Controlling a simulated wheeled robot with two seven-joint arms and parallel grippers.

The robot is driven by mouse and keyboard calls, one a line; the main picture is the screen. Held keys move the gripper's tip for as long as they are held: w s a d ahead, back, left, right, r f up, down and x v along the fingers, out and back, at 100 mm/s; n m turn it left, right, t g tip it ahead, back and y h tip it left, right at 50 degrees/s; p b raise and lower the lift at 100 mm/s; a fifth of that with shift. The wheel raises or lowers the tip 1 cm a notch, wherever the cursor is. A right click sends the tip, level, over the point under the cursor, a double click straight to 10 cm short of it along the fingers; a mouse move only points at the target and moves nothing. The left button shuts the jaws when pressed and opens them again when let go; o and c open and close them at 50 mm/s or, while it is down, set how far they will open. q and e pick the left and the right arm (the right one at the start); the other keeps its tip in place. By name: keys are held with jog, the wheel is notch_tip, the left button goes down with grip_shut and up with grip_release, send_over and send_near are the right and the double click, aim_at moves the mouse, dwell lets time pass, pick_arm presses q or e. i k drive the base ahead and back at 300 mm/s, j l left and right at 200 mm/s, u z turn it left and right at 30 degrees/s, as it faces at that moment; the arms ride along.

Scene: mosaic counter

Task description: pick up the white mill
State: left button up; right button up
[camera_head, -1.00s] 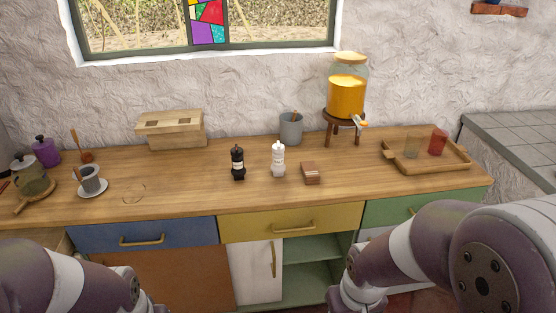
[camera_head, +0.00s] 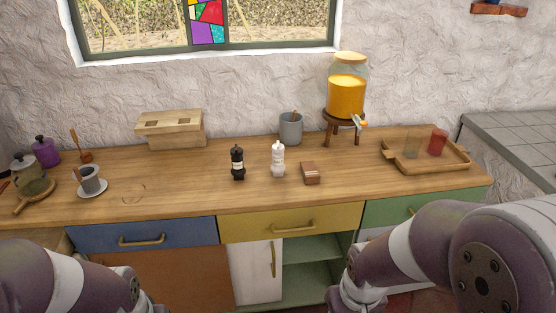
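The white mill (camera_head: 278,160) stands upright on the wooden counter, near its middle. A black mill (camera_head: 237,163) stands upright just to its left, with a gap between them. Parts of both my arms show low in the picture, in front of the counter and well short of the mills. Both grippers are out of the frame.
A small brown block (camera_head: 310,173) lies right of the white mill. Behind are a grey cup (camera_head: 291,128) and a juice dispenser (camera_head: 346,97) on a stand. A wooden box (camera_head: 170,129) stands back left, a tray (camera_head: 455,163) with two glasses right. Counter (camera_head: 190,190) in front is clear.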

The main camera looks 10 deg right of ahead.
aim_at(277, 167)
jog(key=i+j, duration=0.1)
jog(key=i, duration=0.6)
jog(key=i+j, duration=0.1)
jog(key=i, duration=0.6)
jog(key=z, duration=0.05)
